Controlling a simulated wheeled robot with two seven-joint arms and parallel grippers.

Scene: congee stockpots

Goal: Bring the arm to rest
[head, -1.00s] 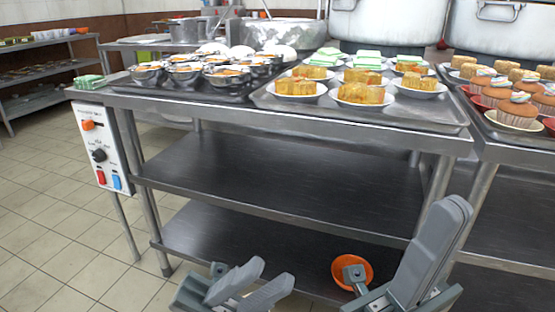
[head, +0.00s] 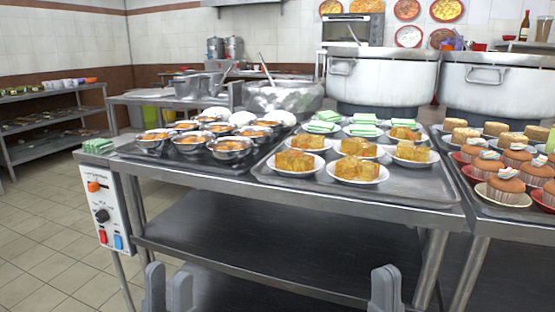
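My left gripper (head: 167,290) shows at the bottom edge in the head view. Its two grey fingers point up with a narrow gap between them, and nothing shows in the gap. My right gripper (head: 384,290) shows at the bottom edge, further right. Only grey finger tips are visible there, so its opening cannot be told. Both grippers are in front of the steel table (head: 270,192), low against its lower shelf, and appear clear of the tabletop. The rest of both grippers is cut off by the frame.
The table carries a tray of metal bowls (head: 231,148) and a tray of plated yellow cakes (head: 357,170). Cupcakes (head: 507,186) stand on the right. A control box (head: 104,215) hangs at the table's left end. Large stockpots (head: 382,78) stand behind. Floor is clear at left.

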